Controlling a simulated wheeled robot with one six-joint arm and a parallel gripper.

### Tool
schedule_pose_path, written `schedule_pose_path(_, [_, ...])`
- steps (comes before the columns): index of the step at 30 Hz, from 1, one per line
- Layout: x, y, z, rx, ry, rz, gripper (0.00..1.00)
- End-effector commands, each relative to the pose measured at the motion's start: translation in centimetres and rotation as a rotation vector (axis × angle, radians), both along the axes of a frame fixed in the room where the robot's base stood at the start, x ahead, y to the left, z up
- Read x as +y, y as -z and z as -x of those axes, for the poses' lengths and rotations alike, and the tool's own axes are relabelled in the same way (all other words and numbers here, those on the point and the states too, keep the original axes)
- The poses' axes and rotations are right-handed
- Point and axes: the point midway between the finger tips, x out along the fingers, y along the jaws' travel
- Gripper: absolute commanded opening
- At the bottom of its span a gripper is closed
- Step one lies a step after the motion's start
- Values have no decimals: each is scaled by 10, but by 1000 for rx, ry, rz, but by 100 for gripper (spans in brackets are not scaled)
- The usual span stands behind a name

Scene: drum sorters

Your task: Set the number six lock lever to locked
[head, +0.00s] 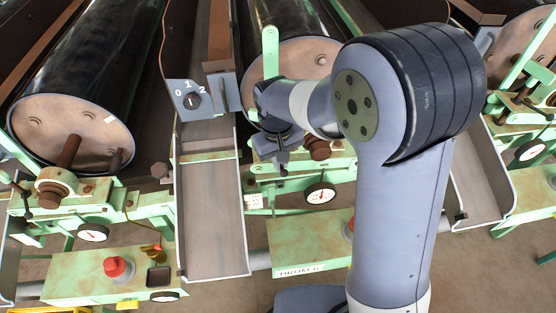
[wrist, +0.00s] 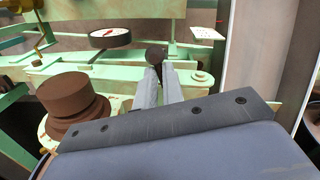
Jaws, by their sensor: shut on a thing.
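The lock lever shows in the wrist view as a dark round knob (wrist: 156,56) right at my fingertips. Its shaft and base are hidden, so I cannot tell its setting. My gripper (wrist: 158,76) is shut on this knob, its two grey fingers close together. In the head view my gripper (head: 283,166) reaches down at the front of the middle drum machine, below the drum (head: 316,64). The knob is too small to make out there. The white label plate (head: 300,269) on that machine's green box is too small to read surely.
A rusty brown shaft end (wrist: 72,98) stands close left of my gripper. A dial gauge (head: 320,193) sits just in front. A 0-1-2 selector switch (head: 191,101) and a chute (head: 213,220) lie to the left. A red button (head: 116,267) tops the left machine's box.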

Motion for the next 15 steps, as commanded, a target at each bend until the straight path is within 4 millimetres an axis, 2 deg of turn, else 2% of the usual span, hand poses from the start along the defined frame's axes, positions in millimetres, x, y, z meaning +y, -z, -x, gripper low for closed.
schedule_pose_path(10, [-1,0,1,2,-2,2,0])
schedule_pose_path(11, [-1,0,1,2,-2,2,10])
schedule_pose_path(15, [-1,0,0,3,-2,2,22])
